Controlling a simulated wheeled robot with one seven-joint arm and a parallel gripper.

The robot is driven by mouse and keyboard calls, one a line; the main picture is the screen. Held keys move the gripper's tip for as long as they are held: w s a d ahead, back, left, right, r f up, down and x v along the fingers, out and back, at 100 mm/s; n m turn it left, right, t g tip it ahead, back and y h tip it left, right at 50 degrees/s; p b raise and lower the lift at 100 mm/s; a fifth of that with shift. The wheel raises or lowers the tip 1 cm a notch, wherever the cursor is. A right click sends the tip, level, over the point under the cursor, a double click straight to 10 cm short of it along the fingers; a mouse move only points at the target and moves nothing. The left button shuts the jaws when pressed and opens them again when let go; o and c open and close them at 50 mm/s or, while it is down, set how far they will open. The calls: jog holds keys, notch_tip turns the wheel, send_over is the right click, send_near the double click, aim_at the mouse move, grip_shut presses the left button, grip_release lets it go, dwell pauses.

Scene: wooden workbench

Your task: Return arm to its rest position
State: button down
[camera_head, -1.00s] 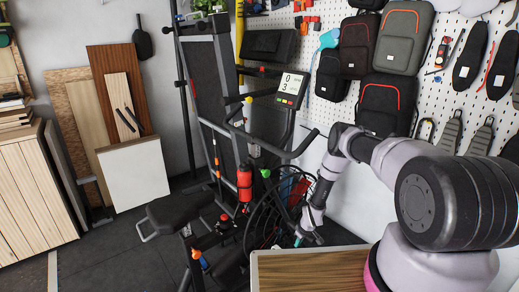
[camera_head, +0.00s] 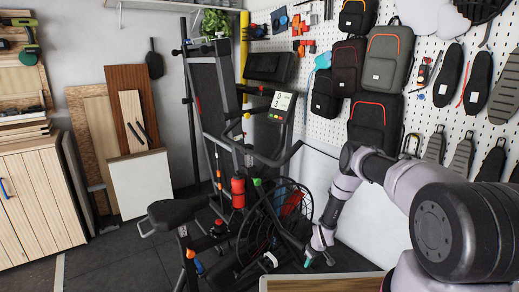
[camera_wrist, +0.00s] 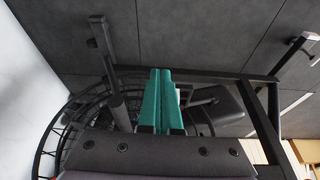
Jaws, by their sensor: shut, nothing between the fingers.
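My gripper (camera_head: 308,262) shows small in the head view, at the lower end of my arm, pointing down just above the far left part of the bench edge as seen in the picture. In the wrist view its two teal fingers (camera_wrist: 161,88) stand side by side with their tips together, and nothing is between them. My arm (camera_head: 345,190) is bent, coming from the right and hanging down to the gripper. I cannot tell from the picture how far the gripper is from the bench.
The wooden workbench top (camera_head: 315,283) shows at the bottom. An exercise bike (camera_head: 215,175) stands left of my gripper, its spoked wheel close behind. Backpacks (camera_head: 376,118) hang on the white pegboard. A wooden cabinet (camera_head: 38,200) stands far left. Dark floor (camera_head: 130,262) is open between.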

jog(key=w+d+r+m, duration=0.1)
jog(key=w+r, duration=0.2)
jog(key=r, duration=1)
jog(key=w+r+m+t, duration=0.1)
jog(key=w+r, duration=0.3)
jog(key=r, duration=0.9)
jog(key=w+d+r+m, duration=0.1)
jog(key=w+r, duration=0.2)
jog(key=r, duration=1)
jog(key=s+r+m, duration=0.1)
jog(key=s+r, duration=0.3)
jog(key=r, duration=1)
jog(key=s+d+r+m+t, duration=0.1)
jog(key=s+r+m, duration=0.1)
jog(key=s+r, duration=0.75)
jog(key=s+r+m+t, duration=0.1)
jog(key=s+r, duration=0.5)
jog(key=r, duration=0.6)
jog(key=s+r+m, duration=0.2)
jog(key=s+r, duration=0.1)
jog(key=s, duration=0.9)
jog(key=s+r+m+t, duration=0.1)
jog(key=s+r+m, duration=0.1)
jog(key=s, duration=1)
jog(key=shift+a+r, duration=0.4)
jog(key=shift+r, duration=0.3)
jog(key=shift+w, duration=0.15)
